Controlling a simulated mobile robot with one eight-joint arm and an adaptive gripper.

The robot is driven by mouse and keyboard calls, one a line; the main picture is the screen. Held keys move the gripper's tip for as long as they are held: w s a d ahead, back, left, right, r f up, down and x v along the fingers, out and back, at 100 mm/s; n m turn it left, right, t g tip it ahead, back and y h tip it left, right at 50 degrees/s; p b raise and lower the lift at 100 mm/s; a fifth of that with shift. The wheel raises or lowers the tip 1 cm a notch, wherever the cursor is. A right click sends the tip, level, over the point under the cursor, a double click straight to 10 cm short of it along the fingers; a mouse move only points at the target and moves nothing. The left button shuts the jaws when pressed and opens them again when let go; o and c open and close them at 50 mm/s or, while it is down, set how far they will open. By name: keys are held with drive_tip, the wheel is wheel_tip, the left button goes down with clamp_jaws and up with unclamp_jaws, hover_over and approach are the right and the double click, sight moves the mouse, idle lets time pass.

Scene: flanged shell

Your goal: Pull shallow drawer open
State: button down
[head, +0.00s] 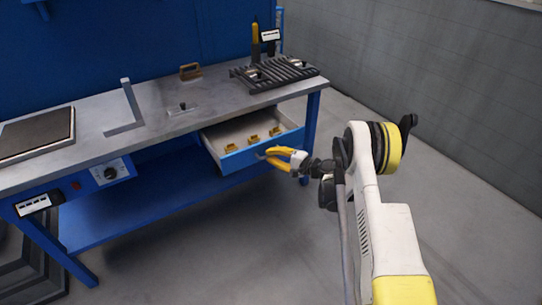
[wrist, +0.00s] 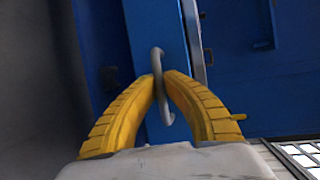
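The shallow drawer (head: 240,159) has a blue front and a light inside, and it stands pulled out from under the right part of the workbench top. My gripper (head: 268,154) is at the right part of the drawer front in the head view. In the wrist view its two yellow fingers (wrist: 164,80) close in on the grey bar handle (wrist: 157,60), with the handle between the fingertips. The handle is mounted on the blue drawer front (wrist: 150,30). In the head view the fingers hide the handle.
Several small yellow pieces (head: 253,139) lie in the drawer. The workbench top (head: 215,100) carries a grey angle square (head: 131,108), a dark plate (head: 38,134) and a slotted grate (head: 275,73). A blue lower shelf (head: 140,205) runs below. The floor in front is clear.

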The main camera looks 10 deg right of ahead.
drive_tip(key=shift+s, duration=0.15)
drive_tip(key=c, duration=1.5)
unclamp_jaws()
drive_tip(key=v, duration=1.2)
